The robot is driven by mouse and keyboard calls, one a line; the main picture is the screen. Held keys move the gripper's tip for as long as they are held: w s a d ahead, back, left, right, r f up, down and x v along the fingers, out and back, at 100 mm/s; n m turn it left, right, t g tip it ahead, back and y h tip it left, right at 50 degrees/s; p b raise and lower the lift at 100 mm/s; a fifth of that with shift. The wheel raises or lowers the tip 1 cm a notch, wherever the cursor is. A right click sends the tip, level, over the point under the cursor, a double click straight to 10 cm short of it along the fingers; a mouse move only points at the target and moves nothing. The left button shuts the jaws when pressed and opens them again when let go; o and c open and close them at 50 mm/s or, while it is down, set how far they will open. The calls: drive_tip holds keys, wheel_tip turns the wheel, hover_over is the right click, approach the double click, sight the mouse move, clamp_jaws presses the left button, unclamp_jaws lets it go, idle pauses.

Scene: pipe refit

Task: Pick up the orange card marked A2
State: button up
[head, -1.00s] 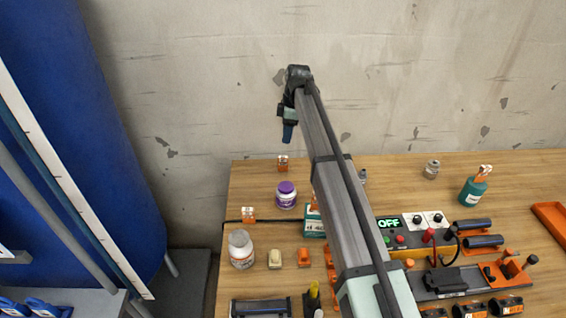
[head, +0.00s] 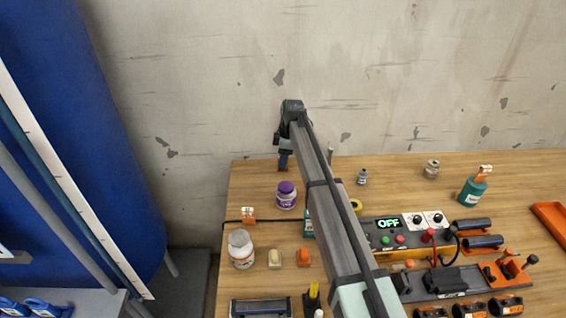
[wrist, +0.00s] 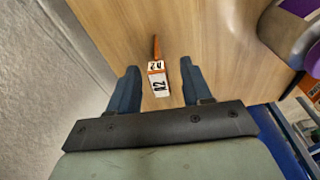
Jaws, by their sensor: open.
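The orange card marked A2 (wrist: 158,82) stands on the wooden table in the wrist view, showing a white label with black marks and a thin orange part. It lies between the two blue fingers of my gripper (wrist: 159,68), with a gap on each side. My gripper is open and no contact with the card shows. In the head view, my gripper (head: 284,161) is over the far left corner of the table and mostly hides the card there.
A white jar (head: 241,249) stands further forward. The concrete wall (head: 210,90) is right behind the table.

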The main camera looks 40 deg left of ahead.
drive_tip(key=shift+s+a+f, duration=0.1)
drive_tip(key=shift+a+f, duration=0.05)
drive_tip(key=shift+f, duration=0.75)
drive_tip(key=shift+c, duration=0.4)
clamp_jaws()
